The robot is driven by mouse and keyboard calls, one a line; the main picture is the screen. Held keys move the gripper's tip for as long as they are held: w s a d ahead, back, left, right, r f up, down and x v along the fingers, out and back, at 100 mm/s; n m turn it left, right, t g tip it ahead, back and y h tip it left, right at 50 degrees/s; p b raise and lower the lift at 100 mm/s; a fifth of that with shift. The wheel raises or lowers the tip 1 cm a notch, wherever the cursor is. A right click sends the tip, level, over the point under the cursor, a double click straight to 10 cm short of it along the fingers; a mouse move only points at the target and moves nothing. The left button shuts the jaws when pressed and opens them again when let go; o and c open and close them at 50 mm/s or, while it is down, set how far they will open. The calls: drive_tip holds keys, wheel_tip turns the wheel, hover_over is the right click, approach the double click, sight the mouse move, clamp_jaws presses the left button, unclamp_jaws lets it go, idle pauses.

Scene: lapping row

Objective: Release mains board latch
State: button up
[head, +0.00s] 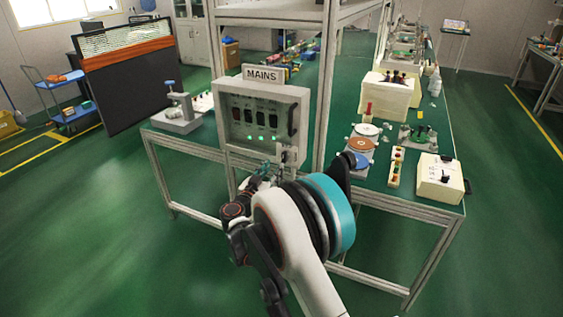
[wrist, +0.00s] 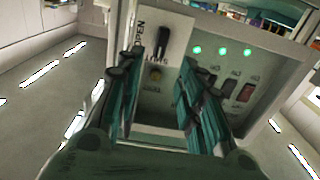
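The mains board (head: 264,112) is a grey cabinet under a MAINS sign (head: 264,74). Its front has dark switches and green lights. A pale latch plate (head: 290,154) is at its lower right. In the wrist view the plate (wrist: 172,30) is lettered OPEN and SHUT and carries a dark lever (wrist: 163,42). My gripper (head: 263,173) is just below and left of the plate in the head view. In the wrist view my gripper (wrist: 160,80) is open, its fingers apart and pointing at the board around the plate. I see nothing held; contact with the lever cannot be told.
The board stands at the bench's front edge beside an upright metal post (head: 327,85). A grey stand device (head: 178,115) is left of it. Discs (head: 361,145), a button strip (head: 396,167) and a cream box (head: 440,178) lie right. Green floor in front is clear.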

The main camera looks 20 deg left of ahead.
sight(283, 156)
drive_tip(key=w, duration=0.2)
drive_tip(key=w+b, duration=0.1)
drive_tip(key=w, duration=0.2)
drive_tip(key=w+b, duration=0.1)
drive_tip(key=w, duration=0.2)
drive_tip(key=shift+d, duration=0.35)
